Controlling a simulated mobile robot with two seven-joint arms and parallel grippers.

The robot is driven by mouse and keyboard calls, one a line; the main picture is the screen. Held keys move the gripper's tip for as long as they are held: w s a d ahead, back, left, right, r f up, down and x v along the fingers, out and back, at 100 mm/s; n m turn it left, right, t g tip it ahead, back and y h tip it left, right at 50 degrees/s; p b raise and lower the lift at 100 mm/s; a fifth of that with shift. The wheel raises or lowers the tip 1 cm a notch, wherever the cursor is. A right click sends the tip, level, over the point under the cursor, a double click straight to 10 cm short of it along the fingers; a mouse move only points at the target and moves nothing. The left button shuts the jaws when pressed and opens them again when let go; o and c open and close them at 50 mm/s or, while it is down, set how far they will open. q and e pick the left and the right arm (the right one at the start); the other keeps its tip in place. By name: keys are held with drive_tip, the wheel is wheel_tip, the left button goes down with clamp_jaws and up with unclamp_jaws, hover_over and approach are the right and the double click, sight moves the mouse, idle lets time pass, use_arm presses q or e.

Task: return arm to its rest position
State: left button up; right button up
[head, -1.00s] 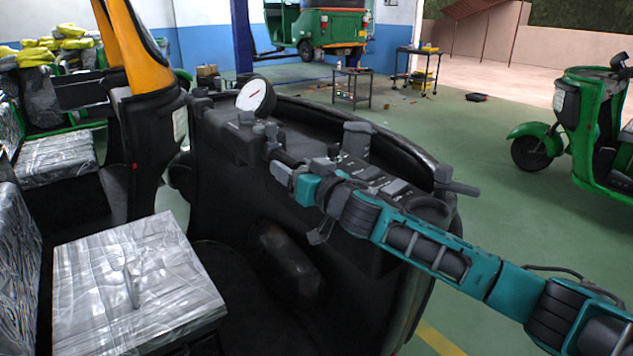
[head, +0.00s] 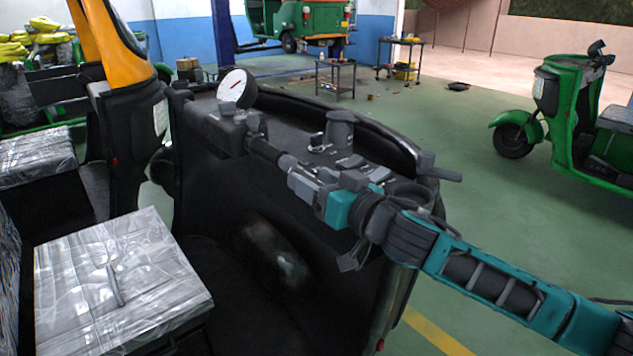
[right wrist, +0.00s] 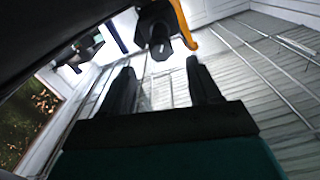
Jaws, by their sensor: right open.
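My right arm (head: 500,290) reaches in from the right, teal and dark grey. Its right gripper (head: 297,180) is over the black dashboard of the rickshaw (head: 200,210), close to the end of the dark handlebar grip (head: 262,150). Whether it touches the grip cannot be told. In the right wrist view the two dark fingers (right wrist: 163,85) stand apart with nothing held between them. My left gripper is in neither view.
A round white gauge (head: 237,88) stands on the dashboard. A plastic-wrapped seat (head: 115,280) is at lower left. A green scooter-fronted rickshaw (head: 560,110) stands at right. Small tool tables (head: 336,78) stand farther back. The green floor (head: 440,130) between is largely clear.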

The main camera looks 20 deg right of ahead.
drive_tip(key=s+a+f+g+h, duration=0.1)
drive_tip(key=s+f, duration=0.4)
drive_tip(key=f, duration=0.5)
drive_tip(key=s+a+f+g+h, duration=0.15)
drive_tip(key=s+f, duration=0.35)
drive_tip(key=f, duration=0.5)
drive_tip(key=s+d+f+g+h, duration=0.2)
drive_tip(key=s+d+f+g, duration=0.1)
drive_tip(key=s+f, duration=0.9)
drive_tip(key=s, duration=0.2)
drive_tip(key=shift+s+d+f, duration=0.3)
drive_tip(key=shift+d, duration=0.05)
